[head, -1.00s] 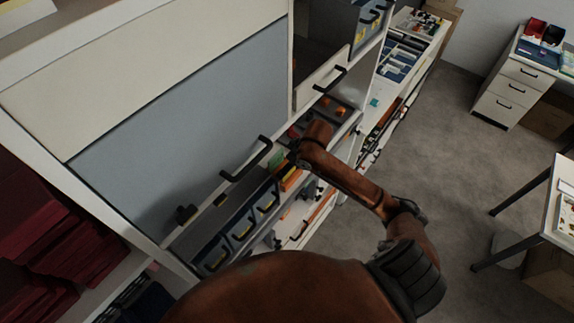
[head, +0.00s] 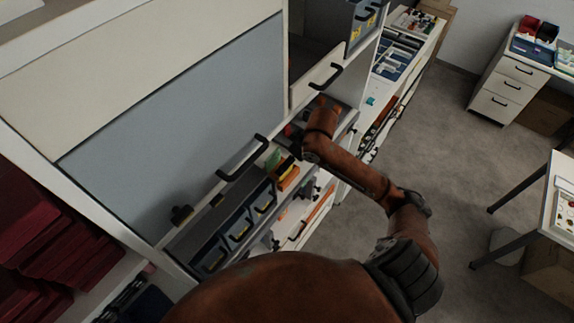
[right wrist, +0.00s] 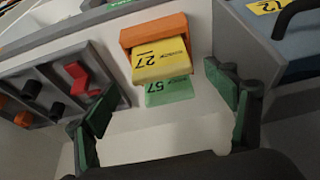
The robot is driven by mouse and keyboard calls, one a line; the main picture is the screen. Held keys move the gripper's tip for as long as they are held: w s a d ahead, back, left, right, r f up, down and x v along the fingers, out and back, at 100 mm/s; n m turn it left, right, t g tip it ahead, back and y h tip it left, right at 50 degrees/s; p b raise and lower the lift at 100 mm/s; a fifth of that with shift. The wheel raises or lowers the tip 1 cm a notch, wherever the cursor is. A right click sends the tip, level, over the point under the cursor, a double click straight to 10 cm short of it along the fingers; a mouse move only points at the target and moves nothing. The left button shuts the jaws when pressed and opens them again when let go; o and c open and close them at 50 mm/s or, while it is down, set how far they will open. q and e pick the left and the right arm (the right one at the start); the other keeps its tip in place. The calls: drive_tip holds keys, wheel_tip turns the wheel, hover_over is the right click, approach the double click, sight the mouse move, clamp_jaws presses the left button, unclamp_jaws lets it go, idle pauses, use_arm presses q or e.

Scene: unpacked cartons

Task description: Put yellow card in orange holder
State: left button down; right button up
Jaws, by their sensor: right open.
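In the right wrist view, the orange holder (right wrist: 153,35) sits on a pale surface at upper centre. The yellow card (right wrist: 160,62), marked 27, shows at the holder's lower side; how far it is inside, I cannot tell. In the head view, the holder (head: 289,179) is small and orange, just below my right gripper (head: 292,148). My left gripper is out of view.
A grey tray (right wrist: 110,62) with red, black and orange parts lies left of the holder. A blue bin (right wrist: 290,60) with a yellow label stands at right. In the head view, dark bins (head: 238,226) line the shelf, and a black-handled flap (head: 240,160) is above.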

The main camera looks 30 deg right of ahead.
drive_tip(key=v, duration=0.6)
drive_tip(key=shift+r+b, duration=0.35)
drive_tip(key=shift+r, duration=0.05)
drive_tip(key=shift+s, duration=0.15)
